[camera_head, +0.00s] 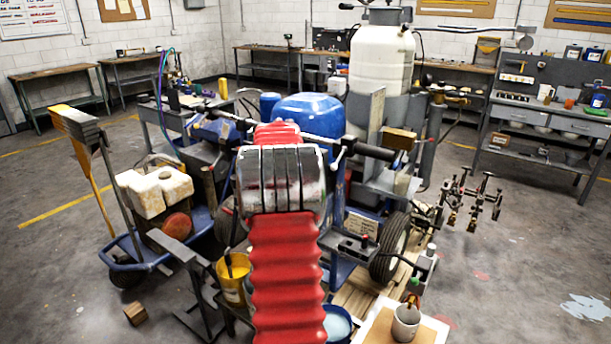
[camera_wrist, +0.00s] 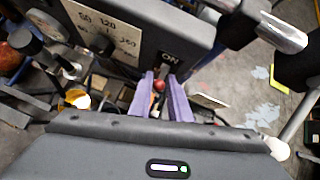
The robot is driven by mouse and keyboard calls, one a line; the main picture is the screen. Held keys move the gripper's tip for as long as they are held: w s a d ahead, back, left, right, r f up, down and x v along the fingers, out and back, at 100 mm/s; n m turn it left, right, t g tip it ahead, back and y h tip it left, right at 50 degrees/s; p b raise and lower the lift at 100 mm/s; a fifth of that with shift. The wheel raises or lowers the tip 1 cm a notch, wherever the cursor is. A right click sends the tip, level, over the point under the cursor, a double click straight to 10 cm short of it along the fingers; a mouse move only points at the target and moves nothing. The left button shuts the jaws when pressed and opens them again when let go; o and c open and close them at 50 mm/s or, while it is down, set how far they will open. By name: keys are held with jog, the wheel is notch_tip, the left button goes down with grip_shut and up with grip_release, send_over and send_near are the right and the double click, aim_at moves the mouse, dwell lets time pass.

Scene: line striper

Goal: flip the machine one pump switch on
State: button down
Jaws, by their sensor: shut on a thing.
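In the wrist view a dark grey panel (camera_wrist: 190,25) bears the word ON. Just under that word is a small pump switch with a red tip (camera_wrist: 158,86). My gripper (camera_wrist: 161,82) has two purple fingers, one on each side of the switch, and it is shut on it. Which way the lever is thrown is hard to tell, as the fingers partly cover it. In the head view the line striper has a blue tank (camera_head: 308,116) and stands behind my red arm, which hides my gripper and the switch there.
A plate with printed numbers (camera_wrist: 108,35) is on the panel left of the switch. In the head view a trolley (camera_head: 150,248) stands left of the machine, a yellow bucket (camera_head: 234,277) in front. Benches line the walls. Floor at the right is mostly clear.

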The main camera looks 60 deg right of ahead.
jog(key=shift+w+d+r+y, duration=0.1)
jog(key=shift+w+r+y, duration=0.15)
jog(key=shift+w+y, duration=0.1)
dwell(0.4)
jog(key=c, duration=1.9)
grip_release()
jog(key=shift+c, duration=0.2)
jog(key=shift+o, duration=1.1)
jog(key=shift+s+f, duration=0.1)
jog(key=v, duration=1.3)
jog(key=shift+a+r, duration=0.25)
jog(key=shift+s, duration=0.1)
